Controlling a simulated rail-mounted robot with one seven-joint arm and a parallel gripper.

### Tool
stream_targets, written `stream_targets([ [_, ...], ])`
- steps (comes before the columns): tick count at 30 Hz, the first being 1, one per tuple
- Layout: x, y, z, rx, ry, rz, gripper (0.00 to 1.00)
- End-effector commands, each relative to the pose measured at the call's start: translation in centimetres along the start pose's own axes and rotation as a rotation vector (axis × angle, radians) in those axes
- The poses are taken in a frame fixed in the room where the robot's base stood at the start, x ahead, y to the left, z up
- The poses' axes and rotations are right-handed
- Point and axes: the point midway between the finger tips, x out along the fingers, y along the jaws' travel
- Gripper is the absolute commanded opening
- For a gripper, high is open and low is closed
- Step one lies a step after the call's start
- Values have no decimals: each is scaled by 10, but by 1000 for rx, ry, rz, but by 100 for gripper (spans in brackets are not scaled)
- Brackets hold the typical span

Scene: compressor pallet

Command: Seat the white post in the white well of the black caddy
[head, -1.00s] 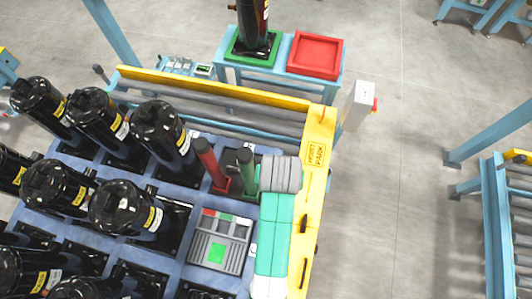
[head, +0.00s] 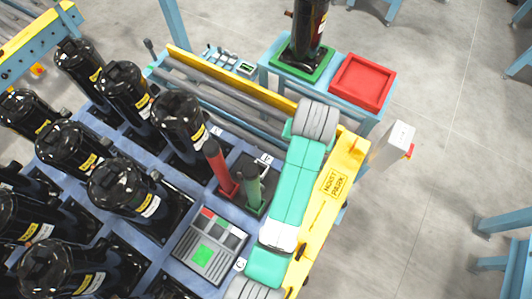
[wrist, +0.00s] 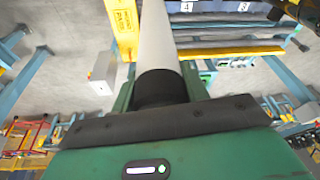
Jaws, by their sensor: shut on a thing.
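The white post (wrist: 158,35) stands up from my gripper (wrist: 162,88) in the wrist view. The jaws are shut around its dark lower part. The black caddy (head: 247,168) sits on the blue pallet in the head view, just left of my arm. It carries a red post (head: 217,165) and a green post (head: 253,185), both upright. I cannot make out the white well clearly. My gripper and the white post do not show in the head view. The caddy cannot be made out in the wrist view.
Several black compressors (head: 180,120) crowd the pallet to the left. A yellow rail (head: 328,185) runs along the right. A red tray (head: 361,82) and a compressor on a green base (head: 302,62) stand behind.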

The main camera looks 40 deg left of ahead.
Motion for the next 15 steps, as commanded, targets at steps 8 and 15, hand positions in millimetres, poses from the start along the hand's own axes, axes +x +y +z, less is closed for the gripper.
stream_targets([
  [8,-10,-66,-42,-158,-1,-38,0],
  [15,-26,-128,-70,-298,-11,-64,0],
])
